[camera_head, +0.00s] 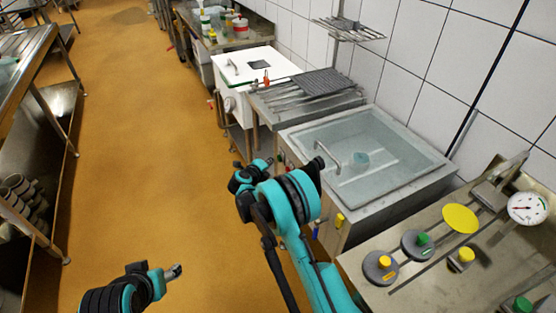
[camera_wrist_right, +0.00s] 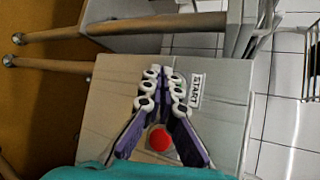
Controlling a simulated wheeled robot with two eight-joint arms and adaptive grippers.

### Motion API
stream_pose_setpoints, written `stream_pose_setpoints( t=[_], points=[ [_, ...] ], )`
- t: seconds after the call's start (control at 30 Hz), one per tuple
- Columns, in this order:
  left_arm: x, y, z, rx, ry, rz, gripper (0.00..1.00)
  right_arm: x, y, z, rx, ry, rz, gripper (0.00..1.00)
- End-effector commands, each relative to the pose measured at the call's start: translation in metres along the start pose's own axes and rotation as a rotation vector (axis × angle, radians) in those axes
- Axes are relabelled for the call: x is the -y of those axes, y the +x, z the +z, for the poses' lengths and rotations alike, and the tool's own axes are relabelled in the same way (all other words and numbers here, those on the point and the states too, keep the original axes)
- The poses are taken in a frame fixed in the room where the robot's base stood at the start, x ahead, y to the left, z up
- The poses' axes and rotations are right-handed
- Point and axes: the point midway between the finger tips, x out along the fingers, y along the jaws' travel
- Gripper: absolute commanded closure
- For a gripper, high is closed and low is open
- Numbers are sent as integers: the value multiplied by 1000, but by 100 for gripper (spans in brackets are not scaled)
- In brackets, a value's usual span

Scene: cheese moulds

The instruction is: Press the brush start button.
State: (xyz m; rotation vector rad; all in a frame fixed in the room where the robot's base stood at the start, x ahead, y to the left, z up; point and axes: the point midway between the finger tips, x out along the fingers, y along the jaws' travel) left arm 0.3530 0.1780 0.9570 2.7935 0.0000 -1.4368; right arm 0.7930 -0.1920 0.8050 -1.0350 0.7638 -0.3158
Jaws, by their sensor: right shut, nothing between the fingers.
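A round red button (camera_wrist_right: 160,140) and a white label reading START (camera_wrist_right: 197,90) show on a grey panel (camera_wrist_right: 225,120) in the right wrist view. My right gripper (camera_wrist_right: 165,76) is shut and empty in front of the panel. Its fingertips meet left of the label, and the button shows between the lower parts of the fingers. I cannot tell whether the tips touch the panel. In the head view my right gripper (camera_head: 264,166) is beside the front of the sink (camera_head: 425,182); the button cannot be made out there. My left gripper (camera_head: 174,272) is low at lower left, its fingers too small to judge.
A white vat (camera_head: 255,68) and a drain rack (camera_head: 300,97) stand beyond the sink. A metal counter with coloured knobs (camera_head: 440,290) and a dial (camera_head: 527,208) is at right. A steel table (camera_head: 25,45) stands at left. The orange floor (camera_head: 130,120) between is clear.

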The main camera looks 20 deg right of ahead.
Motion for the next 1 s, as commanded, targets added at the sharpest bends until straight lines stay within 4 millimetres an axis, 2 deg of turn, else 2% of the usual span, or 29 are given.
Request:
stream_pose_setpoints(
  t=[1.0],
  points=[
    [0, 4, 3, 0, 0, 0, 44, 6, 8, -6, -1, 1, 0, 100]
  ],
)
